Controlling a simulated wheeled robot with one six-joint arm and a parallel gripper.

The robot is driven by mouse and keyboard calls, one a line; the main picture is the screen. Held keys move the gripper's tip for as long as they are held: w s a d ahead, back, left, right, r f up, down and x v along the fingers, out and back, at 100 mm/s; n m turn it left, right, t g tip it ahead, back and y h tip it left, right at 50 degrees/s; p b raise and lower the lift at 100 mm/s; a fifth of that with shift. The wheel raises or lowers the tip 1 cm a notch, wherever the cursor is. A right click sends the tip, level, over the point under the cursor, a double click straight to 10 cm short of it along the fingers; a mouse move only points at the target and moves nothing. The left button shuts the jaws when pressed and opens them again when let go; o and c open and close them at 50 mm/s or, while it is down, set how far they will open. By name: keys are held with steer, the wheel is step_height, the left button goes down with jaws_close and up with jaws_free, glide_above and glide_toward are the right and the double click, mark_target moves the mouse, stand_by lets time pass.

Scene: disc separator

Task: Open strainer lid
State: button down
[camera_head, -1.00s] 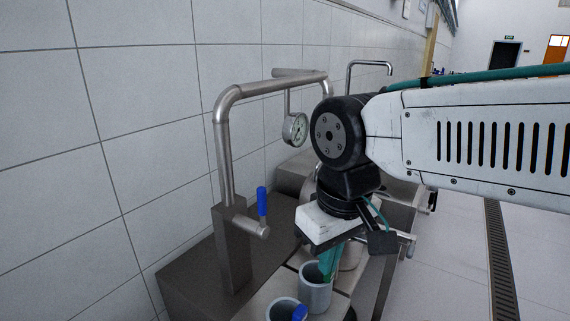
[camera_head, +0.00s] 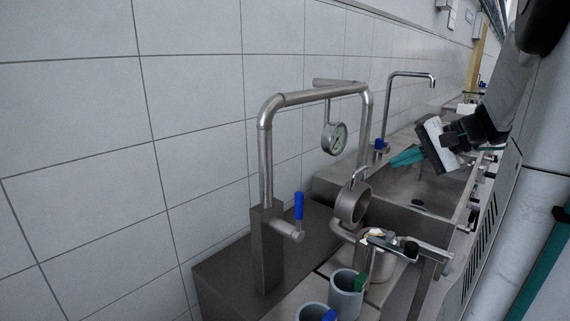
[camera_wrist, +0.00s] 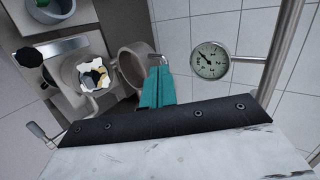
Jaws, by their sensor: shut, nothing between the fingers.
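The strainer lid (camera_head: 353,205), a round steel cap with a bent handle, stands tipped up on edge above the strainer body (camera_head: 383,265). In the wrist view the lid (camera_wrist: 131,64) shows its hollow side, beside the strainer body (camera_wrist: 68,74). The strainer mouth is uncovered, with white, yellow and dark material (camera_wrist: 94,75) inside. My gripper (camera_head: 397,160) has teal fingers, shut and empty, up and right of the lid, over the sink side. In the wrist view my gripper (camera_wrist: 156,75) overlaps the lid handle in the picture; I cannot tell the depth gap.
A clamp bar with a black knob (camera_head: 411,249) sticks out at the strainer. A pressure gauge (camera_head: 334,139) hangs from the steel pipe (camera_head: 266,160). Grey cups (camera_head: 346,296) stand in front. A sink (camera_head: 440,180) with a tall tap lies behind.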

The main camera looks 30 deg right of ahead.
steer(key=s+d+m+t, duration=0.1)
steer(key=d, duration=0.4)
glide_toward(362, 170)
steer(key=shift+h, duration=0.4)
steer(key=x, duration=0.3)
steer(key=a+x, duration=0.1)
steer(key=x, duration=0.3)
steer(key=shift+s+r, duration=0.1)
steer(key=shift+s, duration=0.05)
steer(key=shift+d+m, duration=0.1)
steer(key=shift+m, duration=0.2)
